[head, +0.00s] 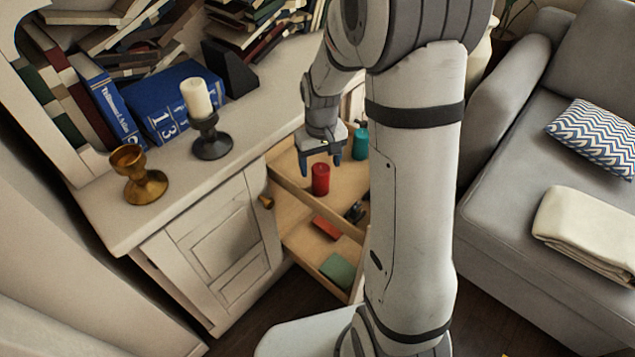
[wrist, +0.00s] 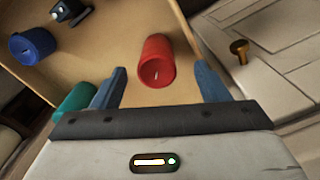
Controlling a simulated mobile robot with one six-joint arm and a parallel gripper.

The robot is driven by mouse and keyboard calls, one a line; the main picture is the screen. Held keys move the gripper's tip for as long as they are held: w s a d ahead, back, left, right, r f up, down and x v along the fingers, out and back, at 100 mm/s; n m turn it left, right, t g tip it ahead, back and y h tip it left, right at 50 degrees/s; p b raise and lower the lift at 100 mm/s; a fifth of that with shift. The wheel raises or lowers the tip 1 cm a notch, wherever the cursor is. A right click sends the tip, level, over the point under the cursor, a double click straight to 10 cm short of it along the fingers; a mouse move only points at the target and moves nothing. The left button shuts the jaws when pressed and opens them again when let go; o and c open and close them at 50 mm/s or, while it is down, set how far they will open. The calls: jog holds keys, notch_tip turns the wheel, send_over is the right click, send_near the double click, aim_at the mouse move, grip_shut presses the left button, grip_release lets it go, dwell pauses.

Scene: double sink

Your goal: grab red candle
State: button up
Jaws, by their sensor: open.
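The red candle (head: 320,179) stands upright in the open wooden drawer of the white cabinet in the head view. In the wrist view the red candle (wrist: 157,62) shows between and just beyond the two blue fingertips. My gripper (head: 320,160) is open and empty, close above the candle in the head view. Its fingers (wrist: 160,82) lie on either side of the candle in the wrist view, with gaps on both sides. I cannot tell whether they reach down to its height.
A teal candle (head: 360,143) stands in the drawer, and it shows beside the left finger in the wrist view (wrist: 75,102). A blue candle (wrist: 32,46) is farther left. A brass knob (wrist: 239,50) is on the cabinet door.

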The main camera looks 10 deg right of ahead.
aim_at(320, 168)
jog(key=f, duration=0.2)
jog(key=f+b, duration=0.1)
jog(key=f, duration=0.1)
jog(key=w+f, duration=0.1)
jog(key=shift+d+f, duration=0.15)
jog(key=shift+f, duration=0.25)
jog(key=c, duration=1.1)
jog(key=shift+r, duration=0.1)
